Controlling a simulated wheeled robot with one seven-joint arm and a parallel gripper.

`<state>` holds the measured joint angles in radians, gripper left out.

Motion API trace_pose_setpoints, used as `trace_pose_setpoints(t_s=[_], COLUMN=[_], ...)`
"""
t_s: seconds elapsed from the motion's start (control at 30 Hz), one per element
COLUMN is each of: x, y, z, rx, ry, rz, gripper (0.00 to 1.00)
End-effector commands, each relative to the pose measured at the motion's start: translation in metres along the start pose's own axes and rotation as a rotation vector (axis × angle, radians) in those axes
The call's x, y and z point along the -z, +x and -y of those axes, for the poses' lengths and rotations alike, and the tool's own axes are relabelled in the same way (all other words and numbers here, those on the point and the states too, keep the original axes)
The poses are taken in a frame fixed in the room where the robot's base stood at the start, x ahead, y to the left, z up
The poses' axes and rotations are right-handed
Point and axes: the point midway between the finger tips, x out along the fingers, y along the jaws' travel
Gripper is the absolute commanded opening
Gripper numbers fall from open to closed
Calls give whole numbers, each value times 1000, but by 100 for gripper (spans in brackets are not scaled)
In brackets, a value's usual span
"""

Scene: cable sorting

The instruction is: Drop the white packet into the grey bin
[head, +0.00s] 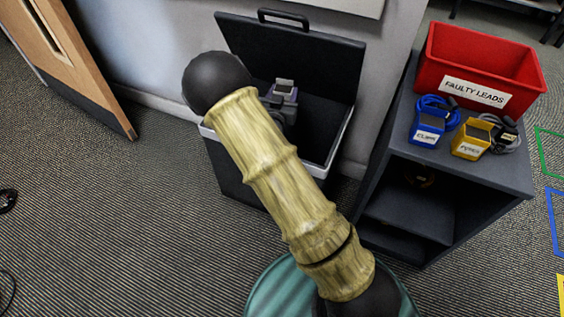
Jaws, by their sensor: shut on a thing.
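The grey bin (235,170) stands against the wall with its dark lid raised behind it. Its pale rim frames a dark inside, partly covered by my arm. My gripper (285,103) is over the bin's opening, beyond my arm. Only the back of its body shows. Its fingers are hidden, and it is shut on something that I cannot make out. I cannot see the white packet anywhere in the head view.
A dark shelf unit (460,170) stands right of the bin. On it are a red "FAULTY LEADS" tub (500,60), a blue tag with blue cable (428,128) and a yellow tag with grey cable (471,140). A wooden door (85,60) is at left.

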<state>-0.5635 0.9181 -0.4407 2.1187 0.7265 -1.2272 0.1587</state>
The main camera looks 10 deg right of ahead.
Motion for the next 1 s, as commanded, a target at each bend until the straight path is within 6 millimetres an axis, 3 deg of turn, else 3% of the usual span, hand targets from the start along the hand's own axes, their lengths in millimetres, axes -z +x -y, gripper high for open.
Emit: trace_pose_setpoints(t_s=[0.23,0.27,0.4,0.77,1.0], x=[0,0,0,5,39], y=[0,0,0,0,0], z=[0,0,0,0,0], rx=[0,0,0,0,0], ry=[0,0,0,0,2], rz=[0,0,0,0,0], gripper=[29,52,75,75,75])
